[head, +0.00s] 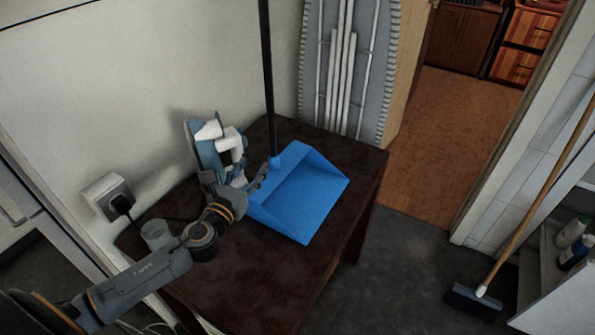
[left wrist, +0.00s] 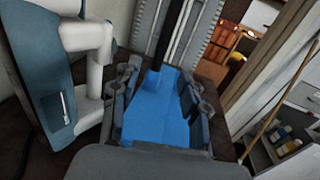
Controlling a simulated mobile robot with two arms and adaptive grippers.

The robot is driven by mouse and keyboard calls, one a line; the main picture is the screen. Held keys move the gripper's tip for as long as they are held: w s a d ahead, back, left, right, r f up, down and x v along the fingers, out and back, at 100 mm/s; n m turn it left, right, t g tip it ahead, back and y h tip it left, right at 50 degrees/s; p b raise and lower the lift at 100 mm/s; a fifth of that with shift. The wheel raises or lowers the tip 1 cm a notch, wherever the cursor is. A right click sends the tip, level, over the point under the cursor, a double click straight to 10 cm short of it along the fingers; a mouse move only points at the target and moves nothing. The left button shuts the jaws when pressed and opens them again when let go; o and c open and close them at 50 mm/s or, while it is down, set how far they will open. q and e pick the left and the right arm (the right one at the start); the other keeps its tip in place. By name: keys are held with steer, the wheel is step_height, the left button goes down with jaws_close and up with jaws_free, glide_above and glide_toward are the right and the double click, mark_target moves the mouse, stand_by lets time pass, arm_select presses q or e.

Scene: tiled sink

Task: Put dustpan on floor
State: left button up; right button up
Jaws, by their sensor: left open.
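A blue dustpan (head: 300,200) with a long black upright handle (head: 267,75) stands on a dark brown table (head: 260,270). My left gripper (head: 262,178) is at the dustpan's left rear side, close to the base of the handle. In the left wrist view the dustpan (left wrist: 162,112) shows between the two spread fingers of my left gripper (left wrist: 160,95). The fingers are open; I cannot tell whether they touch it. The grey floor (head: 410,265) shows to the right of the table. My right gripper is not in view.
A white and blue iron (head: 215,135) stands behind my gripper. A plug sits in a wall socket (head: 108,197). An ironing board (head: 350,60) leans behind the table. A broom (head: 475,298) stands at right, near bottles (head: 572,240). The floor between table and broom is clear.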

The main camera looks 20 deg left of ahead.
mark_target(271, 141)
arm_select(q)
steer(key=w, duration=0.6)
steer(key=shift+w+a+r, duration=0.1)
steer(key=shift+w+r, duration=0.05)
steer(key=shift+w, duration=0.25)
steer(key=shift+w+p, duration=0.3)
steer(key=shift+w, duration=0.15)
steer(key=w, duration=0.5)
steer(key=shift+r, duration=0.1)
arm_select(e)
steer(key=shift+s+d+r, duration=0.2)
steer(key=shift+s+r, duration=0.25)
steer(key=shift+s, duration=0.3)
arm_select(q)
steer(key=shift+s, duration=0.1)
steer(key=shift+c, duration=0.5)
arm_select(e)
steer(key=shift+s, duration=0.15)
arm_select(q)
jaws_close()
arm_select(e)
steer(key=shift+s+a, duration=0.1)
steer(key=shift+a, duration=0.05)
arm_select(q)
steer(key=shift+r, duration=0.1)
